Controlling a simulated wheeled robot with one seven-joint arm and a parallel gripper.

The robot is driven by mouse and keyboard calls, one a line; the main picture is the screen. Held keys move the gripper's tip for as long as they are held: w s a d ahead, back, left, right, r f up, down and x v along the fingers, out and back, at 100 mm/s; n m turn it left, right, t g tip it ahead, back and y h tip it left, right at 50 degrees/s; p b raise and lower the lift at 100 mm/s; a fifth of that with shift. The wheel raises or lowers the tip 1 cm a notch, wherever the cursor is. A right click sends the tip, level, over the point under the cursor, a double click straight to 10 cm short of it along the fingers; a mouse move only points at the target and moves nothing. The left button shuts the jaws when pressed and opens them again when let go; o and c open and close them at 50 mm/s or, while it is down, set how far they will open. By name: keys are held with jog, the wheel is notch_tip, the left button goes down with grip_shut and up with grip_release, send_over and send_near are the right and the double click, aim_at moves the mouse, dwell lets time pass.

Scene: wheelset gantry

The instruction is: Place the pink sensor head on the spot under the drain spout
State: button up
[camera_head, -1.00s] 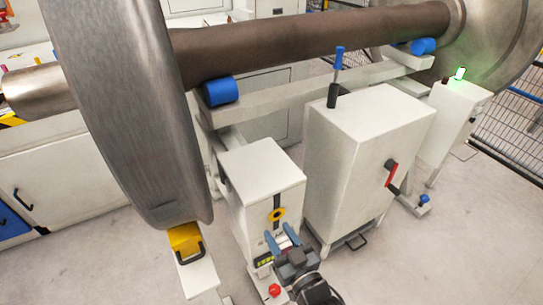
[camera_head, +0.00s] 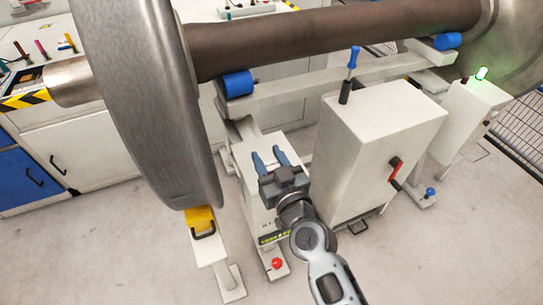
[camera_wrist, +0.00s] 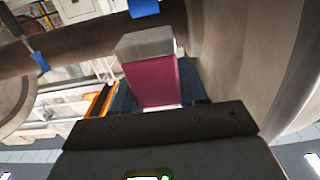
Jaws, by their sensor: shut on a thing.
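The pink sensor head (camera_wrist: 152,82), a pink block with a grey end, is between the dark blue fingers of my gripper (camera_wrist: 155,92) in the wrist view. My gripper is shut on it. In the head view my gripper (camera_head: 271,160) shows in front of the small white cabinet (camera_head: 242,178), with its blue fingers pointing up the picture. The sensor head cannot be made out there. I cannot identify the drain spout or the spot under it in either view.
The large steel wheel (camera_head: 145,100) and brown axle (camera_head: 340,38) rest above on blue rollers (camera_head: 236,84). A taller white cabinet (camera_head: 375,140) with a red-handled crank (camera_head: 395,168) stands close right of my arm. A yellow chock (camera_head: 200,219) is under the wheel. Front floor is open.

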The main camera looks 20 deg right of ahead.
jog(key=shift+w+d+f+b, duration=0.25)
jog(key=shift+w+d+f, duration=0.6)
jog(key=shift+w, duration=0.45)
jog(key=shift+w+d+f+b, duration=0.25)
jog(key=shift+w+d+f, duration=0.35)
jog(key=shift+w+f, duration=0.5)
jog(key=shift+w+d+f+b, duration=0.25)
jog(key=shift+w+d+f, duration=0.5)
jog(key=shift+w, duration=0.7)
jog(key=shift+f+b, duration=0.95)
jog(key=shift+f, duration=1)
jog(key=shift+f, duration=0.2)
jog(key=o, duration=1.1)
jog(key=shift+r, duration=0.1)
